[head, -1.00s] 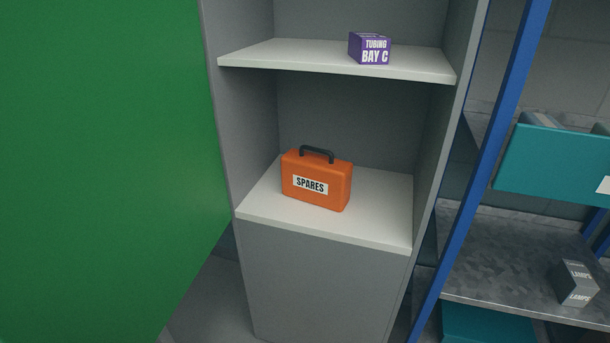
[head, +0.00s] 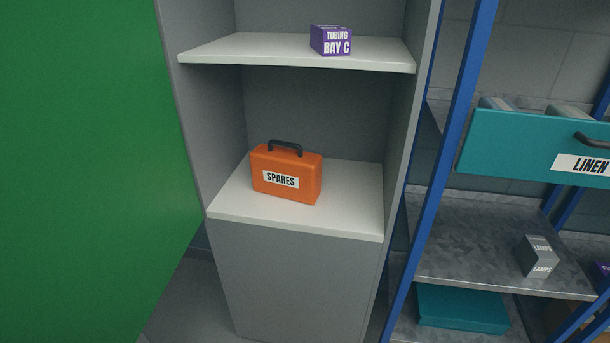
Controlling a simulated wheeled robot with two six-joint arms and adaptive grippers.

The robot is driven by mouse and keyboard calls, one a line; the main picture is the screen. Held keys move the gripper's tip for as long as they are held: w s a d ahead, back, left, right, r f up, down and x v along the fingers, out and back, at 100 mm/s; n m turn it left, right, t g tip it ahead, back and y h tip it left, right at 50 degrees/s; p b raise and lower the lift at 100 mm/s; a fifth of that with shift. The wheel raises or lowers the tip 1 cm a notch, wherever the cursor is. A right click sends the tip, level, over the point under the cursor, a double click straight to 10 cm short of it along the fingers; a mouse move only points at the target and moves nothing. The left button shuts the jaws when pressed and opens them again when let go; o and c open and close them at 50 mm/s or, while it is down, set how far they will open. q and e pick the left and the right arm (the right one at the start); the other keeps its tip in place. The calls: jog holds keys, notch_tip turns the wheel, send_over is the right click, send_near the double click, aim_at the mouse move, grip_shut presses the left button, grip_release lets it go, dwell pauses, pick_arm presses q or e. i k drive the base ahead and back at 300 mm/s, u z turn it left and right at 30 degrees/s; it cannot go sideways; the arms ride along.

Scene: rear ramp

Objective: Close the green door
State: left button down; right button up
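The green door (head: 85,170) fills the left side of the head view. It stands open at the left side of a grey cabinet (head: 290,285), whose shelves are exposed. No handle shows on the part of the door in view. Its outer edges run out of the picture. Neither of my grippers is in view.
An orange SPARES case (head: 287,178) stands on the lower cabinet shelf (head: 350,215). A blue-framed rack (head: 440,170) at right holds a teal LINEN drawer (head: 520,150) and a grey LAMPS box (head: 538,256).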

aim_at(100, 208)
jog(key=k, duration=1.3)
jog(key=u, duration=0.9)
jog(key=i, duration=1.2)
jog(key=z, duration=0.1)
